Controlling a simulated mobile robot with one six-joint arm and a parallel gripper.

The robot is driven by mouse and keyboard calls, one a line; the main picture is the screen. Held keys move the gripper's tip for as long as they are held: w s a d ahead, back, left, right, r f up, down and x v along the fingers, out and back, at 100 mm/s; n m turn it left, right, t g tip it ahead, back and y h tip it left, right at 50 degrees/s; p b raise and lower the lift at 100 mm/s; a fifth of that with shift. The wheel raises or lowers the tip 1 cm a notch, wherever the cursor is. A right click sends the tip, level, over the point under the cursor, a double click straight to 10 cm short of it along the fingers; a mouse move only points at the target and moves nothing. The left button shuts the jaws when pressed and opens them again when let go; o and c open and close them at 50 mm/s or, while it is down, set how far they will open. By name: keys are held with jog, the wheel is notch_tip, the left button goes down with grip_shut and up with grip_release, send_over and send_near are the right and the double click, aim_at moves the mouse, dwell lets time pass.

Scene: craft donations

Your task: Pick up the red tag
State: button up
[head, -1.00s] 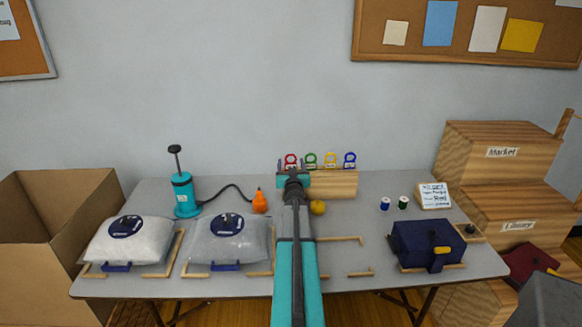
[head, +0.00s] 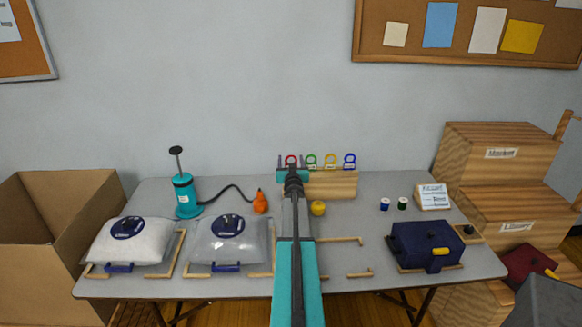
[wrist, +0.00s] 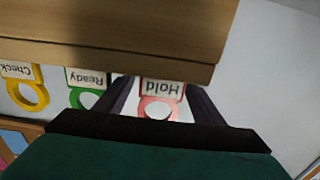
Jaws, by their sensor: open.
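The red tag (head: 291,160) stands at the left end of a row of ring-topped tags on the wooden block (head: 333,185). In the wrist view the red tag (wrist: 160,98) reads "Hold" and shows upside down. My gripper (head: 293,165) is open, with one finger on each side of the red tag; in the wrist view its fingers (wrist: 158,98) flank the ring and label. I cannot tell whether either finger touches it. The tag's lower end is hidden by the block.
Green (head: 311,160), yellow (head: 330,160) and blue (head: 350,160) tags stand close to the right. A yellow ball-like thing (head: 318,208) is near my arm. An orange bulb (head: 260,203) and teal pump (head: 186,197) stand left. The wall rises behind the block.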

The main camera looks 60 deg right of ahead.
jog(key=shift+w+d, duration=0.15)
jog(key=shift+d, duration=0.1)
dwell(0.4)
jog(key=c, duration=1.2)
jog(key=shift+r, duration=0.1)
jog(key=s+a+r, duration=0.1)
jog(key=s+a, duration=0.2)
jog(key=s, duration=0.1)
jog(key=s+a+r, duration=0.2)
jog(key=s+a, duration=0.1)
jog(key=s, duration=0.1)
jog(key=s+a+r, duration=0.1)
jog(key=s+a, duration=0.2)
jog(key=s, duration=0.1)
jog(key=shift+s+a+r, duration=0.35)
jog(key=shift+s+r, duration=0.05)
